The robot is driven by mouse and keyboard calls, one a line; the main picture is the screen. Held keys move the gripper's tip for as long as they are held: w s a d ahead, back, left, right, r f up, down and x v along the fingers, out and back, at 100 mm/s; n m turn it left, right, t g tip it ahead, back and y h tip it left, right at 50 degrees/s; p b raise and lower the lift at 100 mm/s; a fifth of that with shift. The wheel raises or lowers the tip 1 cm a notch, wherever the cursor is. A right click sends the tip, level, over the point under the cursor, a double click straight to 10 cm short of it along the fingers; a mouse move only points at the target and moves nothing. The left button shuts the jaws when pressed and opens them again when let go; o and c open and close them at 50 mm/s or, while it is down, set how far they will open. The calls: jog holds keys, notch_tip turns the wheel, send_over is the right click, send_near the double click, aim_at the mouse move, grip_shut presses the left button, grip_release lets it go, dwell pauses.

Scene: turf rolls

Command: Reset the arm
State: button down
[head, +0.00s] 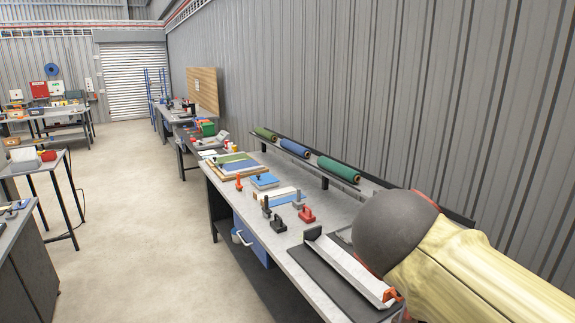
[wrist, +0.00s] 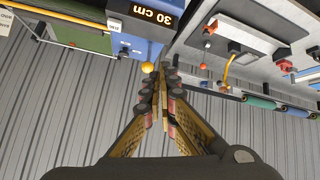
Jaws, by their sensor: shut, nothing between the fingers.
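My gripper (wrist: 159,78) shows in the wrist view with its two fingers together and nothing between them. It appears clear of the things around it, though the depth is hard to judge. In the head view my yellow arm with a dark grey rounded joint fills the lower right, and the gripper itself cannot be made out there.
A long workbench (head: 228,192) runs along the corrugated wall. Green and blue turf rolls (head: 295,148) lie on a rack at its back. Red and black tools (head: 306,214) and a pale straight bar (head: 345,265) lie nearer. The floor (head: 130,180) to the left is open.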

jog(key=s+a+f+n+y, duration=0.2)
jog(key=a+f+n+y, duration=0.15)
jog(key=f, duration=0.25)
jog(key=s+a+f+n+y, duration=0.1)
jog(key=a+f+n+y, duration=0.1)
jog(key=a+f+n, duration=0.3)
jog(key=s+d+f+m+y, duration=0.1)
jog(key=s+d+f, duration=0.1)
jog(key=s+f, duration=0.4)
jog(key=shift+f+y, duration=0.35)
jog(key=shift+f, duration=0.5)
jog(key=shift+s, duration=0.1)
